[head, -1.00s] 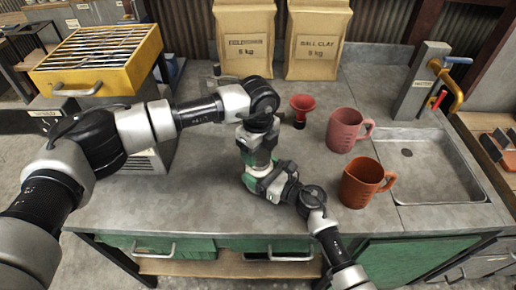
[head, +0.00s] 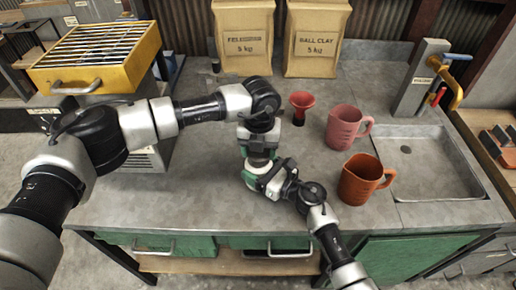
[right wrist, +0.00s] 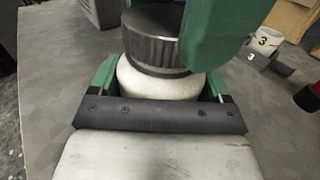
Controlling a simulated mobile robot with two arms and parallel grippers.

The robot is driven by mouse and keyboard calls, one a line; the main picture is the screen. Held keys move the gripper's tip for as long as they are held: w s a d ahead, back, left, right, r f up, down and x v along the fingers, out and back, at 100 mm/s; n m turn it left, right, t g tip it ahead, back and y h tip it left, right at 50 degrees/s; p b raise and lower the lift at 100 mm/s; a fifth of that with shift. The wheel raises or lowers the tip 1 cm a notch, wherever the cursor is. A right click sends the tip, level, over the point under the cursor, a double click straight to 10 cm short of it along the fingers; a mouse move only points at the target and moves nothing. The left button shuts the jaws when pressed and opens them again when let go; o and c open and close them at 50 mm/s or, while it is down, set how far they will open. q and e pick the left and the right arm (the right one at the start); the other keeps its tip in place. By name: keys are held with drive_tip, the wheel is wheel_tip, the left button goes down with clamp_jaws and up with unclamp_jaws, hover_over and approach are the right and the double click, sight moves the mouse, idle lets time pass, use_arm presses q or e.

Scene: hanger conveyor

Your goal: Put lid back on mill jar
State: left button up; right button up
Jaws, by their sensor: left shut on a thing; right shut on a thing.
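The pale mill jar (right wrist: 150,82) stands between the green fingers of my right gripper (right wrist: 160,88), which is shut on it. The dark ribbed lid (right wrist: 152,42) is on top of the jar's mouth in the right wrist view; I cannot tell whether it is fully seated. My left gripper (right wrist: 180,25) is shut on the lid from above, and one green finger covers its right side. In the head view the left gripper (head: 258,150) is directly above the right gripper (head: 258,182), and the arms hide most of the jar and lid.
A red funnel-shaped piece (head: 301,104), a pink jug (head: 346,128) and an orange jug (head: 364,181) stand right of the grippers, before the sink (head: 430,168). Two clay bags (head: 243,42) stand behind. A yellow rack box (head: 98,58) is at the left. The front worktop is clear.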

use_arm(q)
drive_tip(key=m, duration=0.7)
drive_tip(key=shift+d, duration=0.1)
drive_tip(key=m, duration=0.4)
drive_tip(key=shift+s, duration=0.15)
drive_tip(key=m, duration=0.4)
drive_tip(key=shift+m, duration=0.4)
drive_tip(key=m, duration=0.6)
drive_tip(key=shift+s+m, duration=0.15)
drive_tip(key=shift+m, duration=0.15)
drive_tip(key=m, duration=1)
drive_tip(key=shift+a+m, duration=0.2)
drive_tip(key=shift+m, duration=0.2)
drive_tip(key=m, duration=0.4)
drive_tip(key=shift+a, duration=0.1)
drive_tip(key=m, duration=0.5)
drive_tip(key=shift+m, duration=0.3)
drive_tip(key=o, duration=1.1)
drive_tip(key=shift+f, duration=0.1)
